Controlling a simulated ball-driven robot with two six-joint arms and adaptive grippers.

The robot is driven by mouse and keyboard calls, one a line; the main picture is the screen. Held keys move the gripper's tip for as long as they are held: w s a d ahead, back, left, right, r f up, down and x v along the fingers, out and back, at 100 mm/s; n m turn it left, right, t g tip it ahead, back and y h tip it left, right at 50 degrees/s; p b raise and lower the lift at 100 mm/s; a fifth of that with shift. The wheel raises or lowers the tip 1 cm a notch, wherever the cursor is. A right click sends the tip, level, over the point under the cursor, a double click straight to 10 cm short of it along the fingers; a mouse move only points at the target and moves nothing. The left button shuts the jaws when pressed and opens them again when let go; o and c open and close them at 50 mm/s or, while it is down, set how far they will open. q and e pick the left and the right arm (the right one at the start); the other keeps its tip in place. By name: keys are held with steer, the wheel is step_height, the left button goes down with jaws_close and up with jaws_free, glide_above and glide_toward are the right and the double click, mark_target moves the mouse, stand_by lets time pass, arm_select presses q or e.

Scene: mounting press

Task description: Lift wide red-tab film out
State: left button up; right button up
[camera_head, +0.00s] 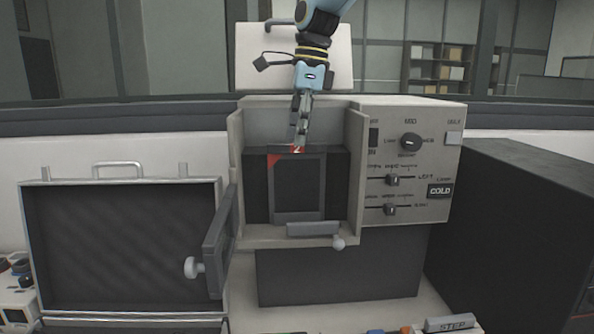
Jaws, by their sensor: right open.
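The wide red-tab film (298,190) stands upright inside the open chamber of the mounting press (405,165). It looks like a dark grey frame with a red corner at its upper left. A small red tab (297,149) shows at its top edge. My right gripper (298,143) reaches down from above, with its fingertips at the red tab. It is open, and its fingers partly cover the tab. I cannot tell whether the fingers touch the film. My left gripper is not in view.
The press door (219,240) with its round knob hangs open to the left. A grey bar (313,229) lies across the chamber's lower front. The control panel reads COLD. An open dark case (120,250) stands left, and a big black box (520,220) right.

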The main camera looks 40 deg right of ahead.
steer(key=shift+w+a+f, duration=0.1)
steer(key=shift+f, duration=0.65)
steer(key=shift+f+b, duration=0.25)
steer(key=shift+b, duration=0.2)
stand_by(0.3)
jaws_close()
